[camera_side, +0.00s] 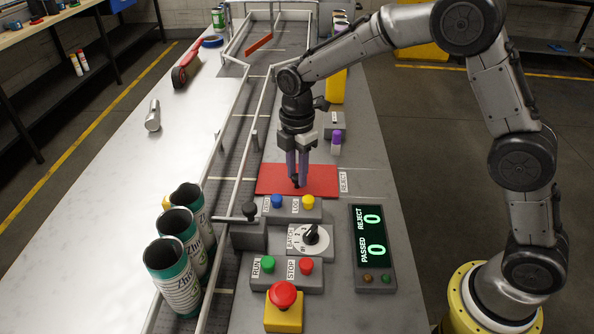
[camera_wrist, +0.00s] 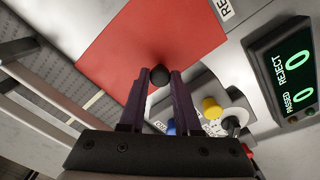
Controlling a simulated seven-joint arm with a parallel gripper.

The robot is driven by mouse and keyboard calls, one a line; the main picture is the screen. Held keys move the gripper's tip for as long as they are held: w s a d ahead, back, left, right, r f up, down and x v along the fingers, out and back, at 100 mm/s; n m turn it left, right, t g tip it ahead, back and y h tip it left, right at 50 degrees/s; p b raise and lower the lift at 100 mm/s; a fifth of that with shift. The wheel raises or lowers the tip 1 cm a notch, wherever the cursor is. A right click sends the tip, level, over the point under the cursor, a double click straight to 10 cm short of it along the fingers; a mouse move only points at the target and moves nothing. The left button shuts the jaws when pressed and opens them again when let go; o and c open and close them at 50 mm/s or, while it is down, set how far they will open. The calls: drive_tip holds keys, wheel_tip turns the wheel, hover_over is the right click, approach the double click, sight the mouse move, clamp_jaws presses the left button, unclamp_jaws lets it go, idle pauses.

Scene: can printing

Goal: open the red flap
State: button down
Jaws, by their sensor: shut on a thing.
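The red flap (camera_side: 321,180) lies flat on the grey machine top beside the conveyor, next to a REJECT label. It also fills the upper middle of the wrist view (camera_wrist: 150,38). A small black knob (camera_wrist: 159,76) stands near the flap's edge. My gripper (camera_side: 297,184) points down over the flap, and its purple fingers (camera_wrist: 160,84) are shut on the black knob. In the side view the fingers largely hide the knob.
Blue and yellow buttons (camera_side: 293,203), a dial (camera_side: 311,236) and RUN and STOP buttons sit in front of the flap. A counter display (camera_side: 372,245) reads 0 and 0. Several cans (camera_side: 176,275) stand at the conveyor's near left.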

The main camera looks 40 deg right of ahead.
drive_tip(key=shift+w+d+r, duration=0.1)
drive_tip(key=shift+r, duration=0.1)
drive_tip(key=w+d+r+g+y, duration=0.1)
drive_tip(key=r+g+y, duration=0.1)
drive_tip(key=g+y, duration=0.1)
drive_tip(key=shift+w+d+r, duration=0.25)
drive_tip(key=shift+w+d, duration=0.1)
drive_tip(key=shift+w, duration=0.05)
drive_tip(key=shift+w+d+r+g+y, duration=0.5)
drive_tip(key=shift+w+d+g+y, duration=0.15)
drive_tip(key=shift+g+y, duration=0.2)
drive_tip(key=shift+w+d+r+g+y, duration=0.5)
drive_tip(key=shift+w+d+g+y, duration=0.1)
drive_tip(key=shift+g+y, duration=0.25)
drive_tip(key=c, duration=0.6)
unclamp_jaws()
